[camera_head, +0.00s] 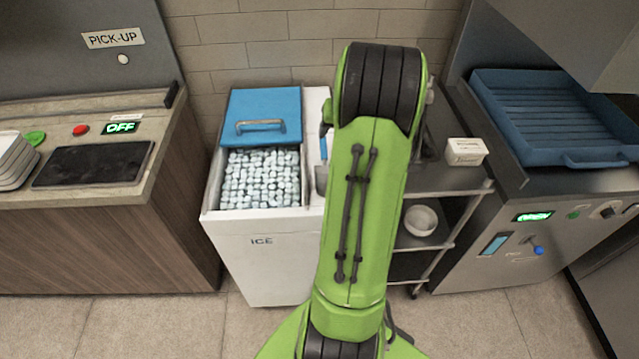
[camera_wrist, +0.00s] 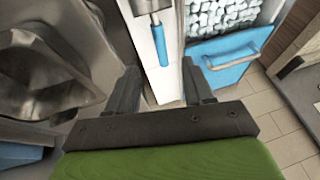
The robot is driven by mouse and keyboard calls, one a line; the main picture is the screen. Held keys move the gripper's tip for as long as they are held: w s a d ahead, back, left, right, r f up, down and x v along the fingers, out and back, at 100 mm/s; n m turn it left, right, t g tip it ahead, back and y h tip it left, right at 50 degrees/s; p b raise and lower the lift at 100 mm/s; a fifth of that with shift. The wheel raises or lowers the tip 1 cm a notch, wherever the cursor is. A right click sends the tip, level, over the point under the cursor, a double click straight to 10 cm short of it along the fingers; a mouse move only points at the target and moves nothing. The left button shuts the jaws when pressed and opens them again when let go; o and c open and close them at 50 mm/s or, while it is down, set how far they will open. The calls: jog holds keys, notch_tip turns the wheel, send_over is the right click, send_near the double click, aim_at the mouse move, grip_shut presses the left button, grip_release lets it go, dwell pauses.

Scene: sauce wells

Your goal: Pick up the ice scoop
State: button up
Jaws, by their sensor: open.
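The ice scoop is on the white strip at the right side of the ice bin. Its blue handle (camera_head: 323,148) and grey metal scoop end (camera_head: 321,180) show just left of my arm in the head view, partly hidden by it. In the wrist view the blue handle (camera_wrist: 161,46) and part of the metal end (camera_wrist: 152,6) are at the top centre. My gripper (camera_wrist: 160,82) is open and empty; its two dark fingers point toward the bin, with the handle ahead of the gap and apart from them.
The white ice bin (camera_head: 262,262) holds ice cubes (camera_head: 258,178), with its blue lid (camera_head: 262,105) slid back. A steel cart (camera_head: 440,185) with a white box (camera_head: 466,151) and bowl (camera_head: 421,220) stands right. A counter (camera_head: 165,180) stands left. A tiled wall is behind.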

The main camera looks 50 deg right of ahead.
aim_at(325, 150)
jog(key=b+x, duration=0.2)
jog(key=x, duration=1.1)
jog(key=shift+d, duration=0.1)
jog(key=shift+s, duration=0.15)
jog(key=shift+c, duration=0.2)
grip_shut()
